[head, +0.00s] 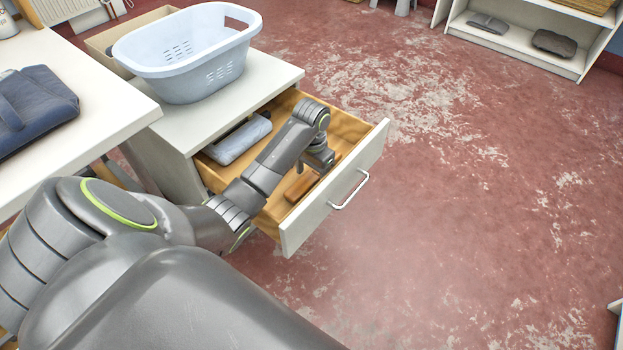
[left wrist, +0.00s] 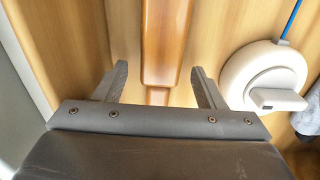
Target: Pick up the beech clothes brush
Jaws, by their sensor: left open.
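The beech clothes brush (head: 299,188) is a narrow brown wooden piece lying in the open drawer (head: 335,201), near its front panel. In the left wrist view the brush (left wrist: 165,40) runs lengthwise up the picture, between the lines of my two fingers. My left gripper (head: 319,160) points down into the drawer above the brush, and my arm partly covers it in the head view. In the left wrist view my left gripper (left wrist: 160,80) is open, with a finger on each side of the brush and a gap to both. My right gripper is not in view.
A white round object with a blue cord (left wrist: 262,75) lies right of the brush in the left wrist view. A grey-blue item (head: 240,140) lies at the drawer's back. A pale blue basket (head: 185,60) stands on the cabinet. The red floor to the right is clear.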

